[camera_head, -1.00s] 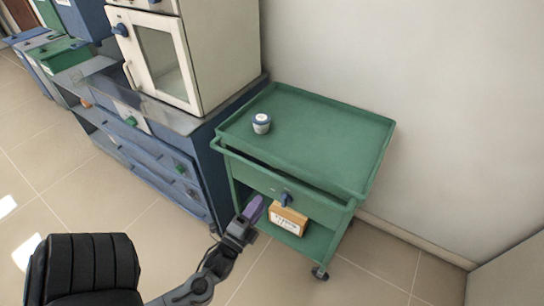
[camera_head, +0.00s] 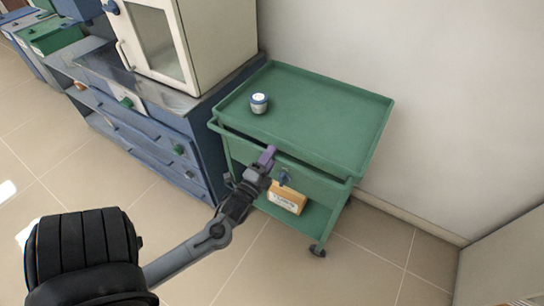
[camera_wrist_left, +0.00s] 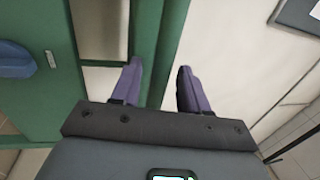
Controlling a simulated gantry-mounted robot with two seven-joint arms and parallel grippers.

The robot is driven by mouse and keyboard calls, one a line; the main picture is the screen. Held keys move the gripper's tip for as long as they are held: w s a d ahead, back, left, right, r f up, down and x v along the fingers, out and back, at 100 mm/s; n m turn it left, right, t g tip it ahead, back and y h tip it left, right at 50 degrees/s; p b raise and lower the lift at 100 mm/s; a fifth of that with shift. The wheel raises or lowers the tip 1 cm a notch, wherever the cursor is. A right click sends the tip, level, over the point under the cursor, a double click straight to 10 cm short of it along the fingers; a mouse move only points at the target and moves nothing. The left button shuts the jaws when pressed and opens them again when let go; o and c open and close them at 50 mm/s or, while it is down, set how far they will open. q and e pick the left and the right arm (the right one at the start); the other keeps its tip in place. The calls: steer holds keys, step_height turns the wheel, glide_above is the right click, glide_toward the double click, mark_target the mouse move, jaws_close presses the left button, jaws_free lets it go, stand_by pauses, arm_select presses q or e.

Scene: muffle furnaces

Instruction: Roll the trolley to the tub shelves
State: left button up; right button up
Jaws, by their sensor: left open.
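The green trolley (camera_head: 325,115) stands against the wall, right of the blue cabinet, with its push bar along the front edge. My left gripper (camera_head: 267,158) is open in front of the trolley's upper front, near the bar and the drawer's blue knob (camera_head: 284,178). In the left wrist view, the two purple fingers (camera_wrist_left: 160,88) are apart, with a green strip of the trolley (camera_wrist_left: 168,45) showing between them. Whether they touch it, I cannot tell. My right gripper is not in view. Green and blue tubs (camera_head: 52,37) stand at the upper left.
The blue drawer cabinet (camera_head: 150,140) with a white furnace (camera_head: 160,45) stands close on the left. Tiled floor is open in front.

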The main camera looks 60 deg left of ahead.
arm_select(q)
steer(key=shift+w+a+r, duration=0.1)
steer(key=shift+w+a, duration=0.15)
steer(key=shift+w, duration=0.25)
steer(key=shift+c, duration=0.3)
jaws_close()
